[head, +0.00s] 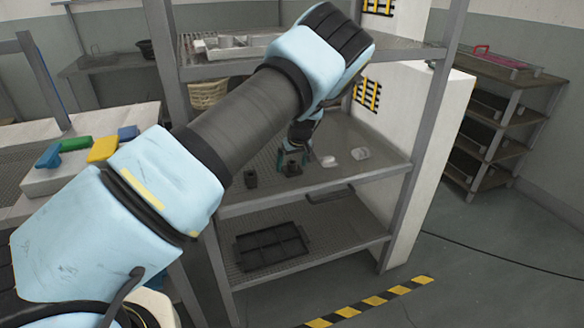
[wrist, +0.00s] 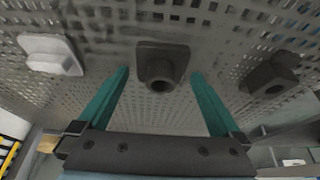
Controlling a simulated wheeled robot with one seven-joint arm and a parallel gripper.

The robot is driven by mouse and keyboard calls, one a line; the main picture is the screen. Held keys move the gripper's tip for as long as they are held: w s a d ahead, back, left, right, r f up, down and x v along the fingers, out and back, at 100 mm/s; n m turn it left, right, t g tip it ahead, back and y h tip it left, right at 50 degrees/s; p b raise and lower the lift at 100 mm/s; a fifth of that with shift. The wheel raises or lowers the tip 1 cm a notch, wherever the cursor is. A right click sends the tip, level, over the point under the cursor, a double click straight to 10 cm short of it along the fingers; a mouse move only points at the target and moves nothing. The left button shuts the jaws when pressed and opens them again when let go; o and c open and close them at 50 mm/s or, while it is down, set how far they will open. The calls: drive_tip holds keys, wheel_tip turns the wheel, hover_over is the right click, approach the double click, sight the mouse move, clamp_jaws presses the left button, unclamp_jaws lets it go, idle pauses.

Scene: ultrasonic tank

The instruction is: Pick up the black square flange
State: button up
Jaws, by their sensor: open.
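A black square flange (wrist: 162,66), with a squarish base and a round hollow boss, stands on the perforated middle shelf in the wrist view. My gripper (wrist: 160,74) is open, with one teal finger on each side of the flange and visible gaps between. In the head view my gripper (head: 292,158) reaches down to the shelf at the same black flange (head: 291,170), partly covering it. A second dark part (wrist: 272,76) with a blocky shape lies to the right in the wrist view; it shows left of the gripper in the head view (head: 250,179).
A whitish part (wrist: 50,54) lies left in the wrist view. Two pale parts (head: 328,161) (head: 360,153) sit right of the gripper in the head view. Grey shelf posts (head: 425,130) and the upper shelf (head: 400,56) surround the arm. A black divided tray (head: 270,247) lies below.

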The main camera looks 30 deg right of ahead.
drive_tip(key=c, duration=1.4)
drive_tip(key=shift+c, duration=0.2)
drive_tip(key=shift+r, duration=0.1)
